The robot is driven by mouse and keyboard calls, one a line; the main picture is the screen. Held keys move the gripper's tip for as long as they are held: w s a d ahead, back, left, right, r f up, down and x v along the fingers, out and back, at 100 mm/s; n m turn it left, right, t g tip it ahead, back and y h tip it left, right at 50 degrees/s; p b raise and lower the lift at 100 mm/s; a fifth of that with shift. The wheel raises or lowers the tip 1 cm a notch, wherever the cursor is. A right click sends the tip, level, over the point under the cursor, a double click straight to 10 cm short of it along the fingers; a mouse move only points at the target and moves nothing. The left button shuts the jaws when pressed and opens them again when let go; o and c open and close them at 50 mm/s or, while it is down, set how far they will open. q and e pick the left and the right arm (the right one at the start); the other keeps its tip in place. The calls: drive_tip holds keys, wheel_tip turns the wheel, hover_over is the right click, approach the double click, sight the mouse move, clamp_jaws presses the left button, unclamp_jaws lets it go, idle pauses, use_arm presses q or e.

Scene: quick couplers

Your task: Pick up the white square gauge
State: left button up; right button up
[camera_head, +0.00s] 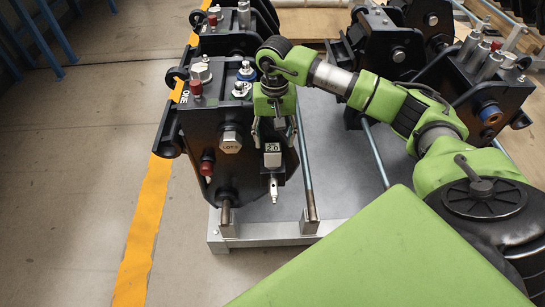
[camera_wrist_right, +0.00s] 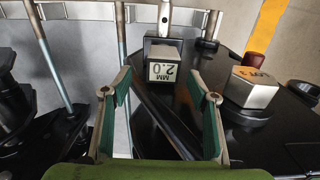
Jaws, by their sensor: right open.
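The white square gauge (camera_head: 272,155), a small block marked 2.0, sits on a dark mount at the front of the black coupler (camera_head: 222,178). In the right wrist view the gauge (camera_wrist_right: 164,63) shows with its label upside down. My right gripper (camera_head: 273,138) is open and just above and behind the gauge in the head view. In the right wrist view its two green-padded fingers (camera_wrist_right: 158,77) are spread, with the gauge beyond and between their tips. I cannot tell whether either finger touches it. My left gripper is not in view.
A hexagonal cap (camera_head: 230,141) and a red knob (camera_head: 206,166) stick out left of the gauge. A metal rod (camera_head: 305,165) rises to its right from the grey pallet (camera_head: 270,231). Another coupler (camera_head: 485,85) stands at the right.

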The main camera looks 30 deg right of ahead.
sight(272, 147)
drive_tip(key=f, duration=0.5)
drive_tip(key=shift+w+a+b, duration=0.2)
drive_tip(key=shift+b, duration=0.1)
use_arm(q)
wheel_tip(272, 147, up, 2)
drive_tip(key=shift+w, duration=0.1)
use_arm(e)
drive_tip(key=shift+r, duration=0.1)
drive_tip(key=c, duration=1.5)
